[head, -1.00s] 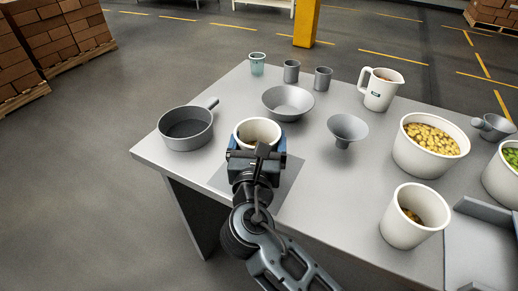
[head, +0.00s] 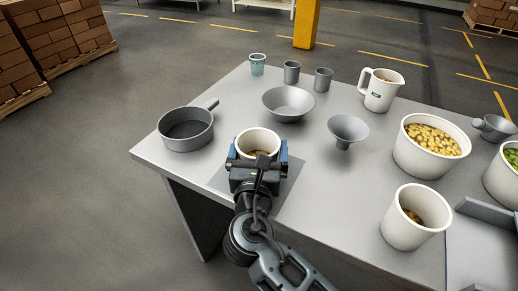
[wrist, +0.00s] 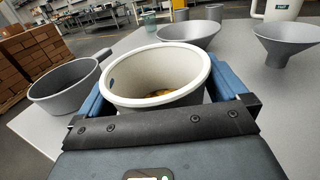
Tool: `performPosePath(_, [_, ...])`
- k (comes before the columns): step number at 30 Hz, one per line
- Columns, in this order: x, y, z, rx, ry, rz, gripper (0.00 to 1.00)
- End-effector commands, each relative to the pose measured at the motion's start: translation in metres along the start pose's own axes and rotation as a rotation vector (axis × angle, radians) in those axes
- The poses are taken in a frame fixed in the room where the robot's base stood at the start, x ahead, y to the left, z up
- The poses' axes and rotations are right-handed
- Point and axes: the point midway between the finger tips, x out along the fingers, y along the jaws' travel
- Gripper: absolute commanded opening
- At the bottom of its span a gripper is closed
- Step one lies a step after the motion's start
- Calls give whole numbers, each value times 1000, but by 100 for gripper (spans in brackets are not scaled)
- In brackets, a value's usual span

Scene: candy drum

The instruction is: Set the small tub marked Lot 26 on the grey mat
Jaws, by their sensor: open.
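A small white tub (head: 260,139) with some yellowish contents at the bottom stands upright over the grey mat (head: 291,182), near the table's front left; it appears to rest there, though its base is hidden by my gripper. My gripper (head: 258,152) is open, with its blue fingers on either side of the tub. In the wrist view the tub (wrist: 155,80) sits between the fingers, its front partly hidden by the gripper body. No lot marking is readable on it. A similar white tub (head: 403,232) with contents stands at the right, with no readable marking.
A grey pan (head: 186,130) stands left of the tub, a grey bowl (head: 287,103) behind it and a funnel (head: 347,130) to the right. Cups, a white jug (head: 380,92) and a large tub (head: 420,160) stand farther off. A grey tray (head: 480,215) is at right.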

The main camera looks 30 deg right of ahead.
Motion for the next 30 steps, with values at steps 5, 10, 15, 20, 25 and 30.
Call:
performPosePath(5, [-25, 1, -1, -1, 1, 4, 100])
performPosePath(10, [-61, 0, -1, 0, 0, 4, 100])
performPosePath(15, [-93, 0, -1, 0, 1, 3, 100])
performPosePath(20, [-112, 1, 0, 0, 0, 2, 100])
performPosePath(25, [-120, 0, 0, 0, 0, 2, 100])
performPosePath(30, [-120, 0, 0, 0, 0, 1, 100])
